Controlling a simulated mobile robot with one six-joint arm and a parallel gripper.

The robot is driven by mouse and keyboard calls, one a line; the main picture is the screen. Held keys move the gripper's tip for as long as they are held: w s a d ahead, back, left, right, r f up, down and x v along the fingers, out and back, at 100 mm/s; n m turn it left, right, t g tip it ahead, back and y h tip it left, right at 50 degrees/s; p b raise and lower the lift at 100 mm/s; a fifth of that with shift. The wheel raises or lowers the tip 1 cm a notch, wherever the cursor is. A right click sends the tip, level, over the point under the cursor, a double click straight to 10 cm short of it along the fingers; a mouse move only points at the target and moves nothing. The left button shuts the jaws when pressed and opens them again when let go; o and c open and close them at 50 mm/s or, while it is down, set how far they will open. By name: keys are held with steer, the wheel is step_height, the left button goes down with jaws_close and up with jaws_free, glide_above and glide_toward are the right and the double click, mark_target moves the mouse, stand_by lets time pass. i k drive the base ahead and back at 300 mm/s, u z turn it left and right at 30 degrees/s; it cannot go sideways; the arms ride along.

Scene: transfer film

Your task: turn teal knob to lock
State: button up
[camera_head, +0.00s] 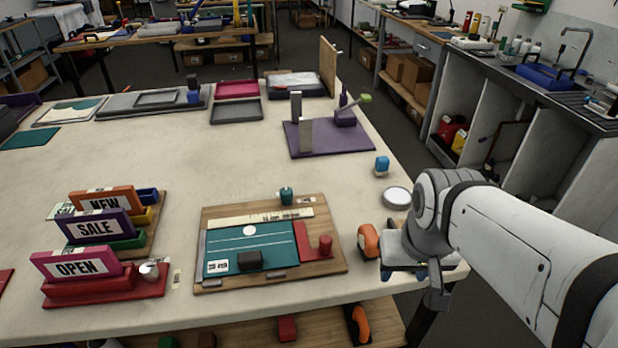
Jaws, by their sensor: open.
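The teal knob (287,196) stands upright at the back edge of a wooden board (330,251), behind a pale ruler-like strip. The board lies near the table's front edge and bears a teal panel (248,241) with a white line and a white disc. A red peg-like part (325,245) stands on the board's right side. My gripper (405,275) is open and points down at the table's right front corner. It is to the right of the board and well apart from the knob. Its fingers are small in view and partly hidden by its own body.
An orange-handled tool (368,241) lies between the board and my gripper. A blue-topped item (381,165) and a white round lid (397,195) sit behind it. NEW, SALE and OPEN signs (97,229) stand left. A purple base with upright posts (320,138) is farther back. The table's middle is clear.

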mark_target(286, 192)
steer(key=k, duration=1.2)
steer(key=u, duration=0.5)
steer(key=i, duration=1.55)
steer(key=z, duration=0.1)
